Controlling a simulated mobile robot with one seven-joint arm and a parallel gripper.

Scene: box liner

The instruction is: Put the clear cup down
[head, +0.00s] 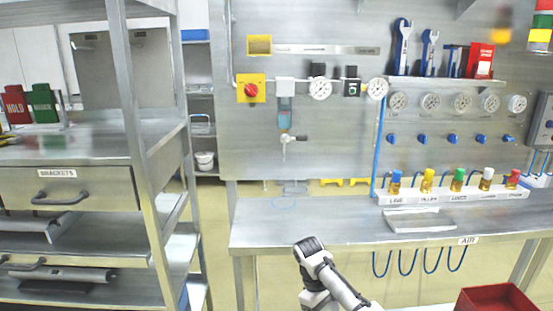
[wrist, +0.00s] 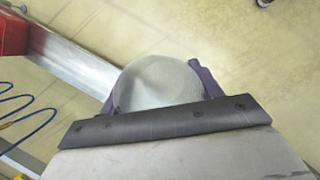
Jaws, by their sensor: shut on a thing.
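The clear cup (wrist: 158,82) shows in the wrist view as a pale, rounded, translucent shape between the dark fingers of my gripper (wrist: 157,95). My gripper is shut on it, with one finger on each side. The cup is held over the floor, with nothing seen directly beneath it. Its far end is toward the camera's top edge, and its lower part is hidden by the gripper body. In the head view only part of my arm shows at the bottom middle; neither the gripper nor the cup can be made out there.
A steel workbench (head: 330,222) spans the right, its left front stretch clear. A red bin (head: 497,299) is lower right. A steel shelf unit (head: 75,150) stands left.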

